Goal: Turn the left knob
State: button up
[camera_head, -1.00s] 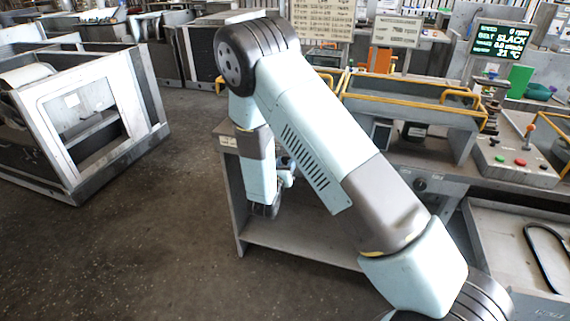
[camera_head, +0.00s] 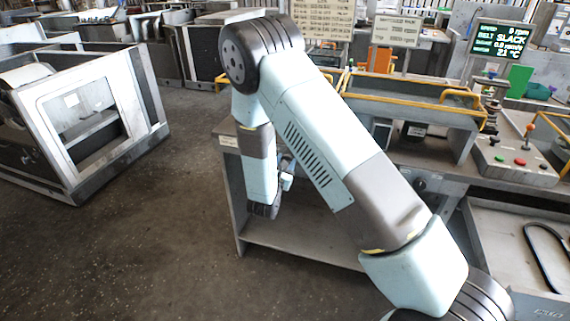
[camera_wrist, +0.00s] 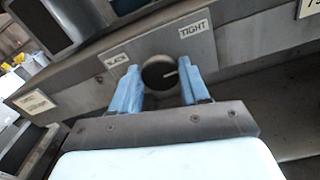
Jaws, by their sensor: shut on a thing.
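The left knob (camera_wrist: 158,73) is dark and round with a pale pointer line, which points right in the wrist view. It sits on a plate with a SLACK label (camera_wrist: 118,59) at its left and a TIGHT label (camera_wrist: 192,29) at its upper right. My gripper (camera_wrist: 162,82) has its blue fingers on either side of the knob and is shut on it. In the head view my arm hides this knob and the fingertips. The screen (camera_head: 502,40) there reads belt SLACK and 0 rpm.
Another dark knob (camera_head: 420,186) is on the bench front, right of my arm. A button box (camera_head: 515,162) and a yellow-railed housing (camera_head: 415,100) are on the bench. A grey-framed machine (camera_head: 85,120) stands left; the floor between is clear.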

jog(key=shift+m, duration=1.2)
jog(key=o, duration=1.1)
jog(key=shift+c, duration=0.2)
jog(key=shift+s, duration=0.1)
jog(key=v, duration=1.3)
jog(key=shift+s, duration=0.25)
jog(key=shift+a, duration=0.1)
